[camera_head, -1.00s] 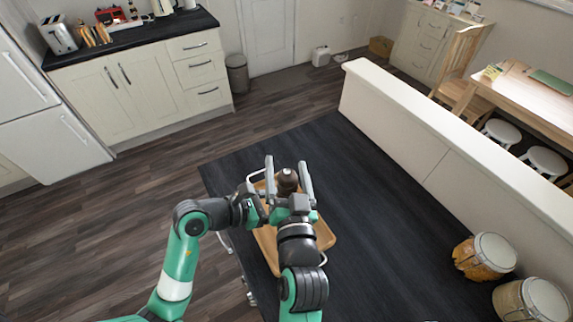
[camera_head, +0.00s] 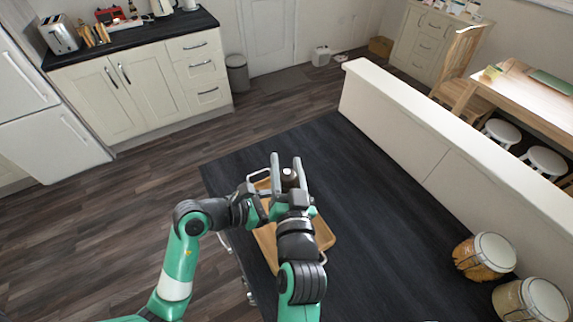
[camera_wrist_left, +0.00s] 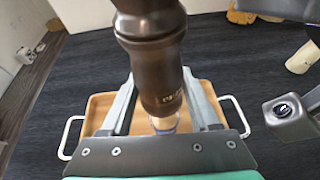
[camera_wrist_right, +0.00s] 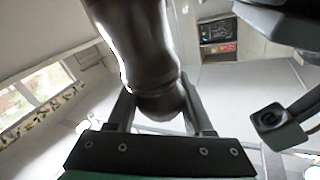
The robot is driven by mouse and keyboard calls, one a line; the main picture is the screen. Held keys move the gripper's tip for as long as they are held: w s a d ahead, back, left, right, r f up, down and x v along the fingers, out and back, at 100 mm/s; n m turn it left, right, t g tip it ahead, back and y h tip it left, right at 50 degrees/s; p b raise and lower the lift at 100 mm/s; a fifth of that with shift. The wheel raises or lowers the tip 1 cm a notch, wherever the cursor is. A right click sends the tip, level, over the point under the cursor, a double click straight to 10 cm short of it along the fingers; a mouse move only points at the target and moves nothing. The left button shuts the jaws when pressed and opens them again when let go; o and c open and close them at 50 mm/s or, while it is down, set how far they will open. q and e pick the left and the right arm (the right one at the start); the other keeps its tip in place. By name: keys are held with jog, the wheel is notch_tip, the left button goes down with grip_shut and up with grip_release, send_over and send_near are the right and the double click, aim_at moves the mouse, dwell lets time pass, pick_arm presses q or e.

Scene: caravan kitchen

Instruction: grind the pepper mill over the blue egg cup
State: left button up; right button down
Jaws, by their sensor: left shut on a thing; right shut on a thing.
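The dark brown pepper mill (camera_head: 289,174) is upright above the wooden tray (camera_head: 325,236). My right gripper (camera_head: 288,164) is shut on its upper part. In the right wrist view the mill (camera_wrist_right: 140,45) passes between the right fingers (camera_wrist_right: 160,105). My left gripper (camera_wrist_left: 163,90) is shut on the mill's body (camera_wrist_left: 160,75), which shows partial lettering. In the head view the left gripper is mostly hidden by the right one. Under the mill in the left wrist view, a small bluish rim (camera_wrist_left: 163,123) shows, probably the egg cup; the rest is hidden.
The tray has white handles (camera_wrist_left: 72,135) and lies on a dark worktop (camera_head: 390,210). Two lidded jars (camera_head: 484,256) stand at the right. A low white partition (camera_head: 440,140) borders the worktop. The worktop beyond the tray is clear.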

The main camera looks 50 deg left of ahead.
jog(key=m+t+h, duration=0.3)
jog(key=shift+w+d+t, duration=0.25)
jog(key=shift+t, duration=0.15)
jog(key=shift+c, duration=1.4)
grip_release()
jog(key=shift+d, duration=0.1)
jog(key=v, duration=1.2)
jog(key=shift+r, duration=0.15)
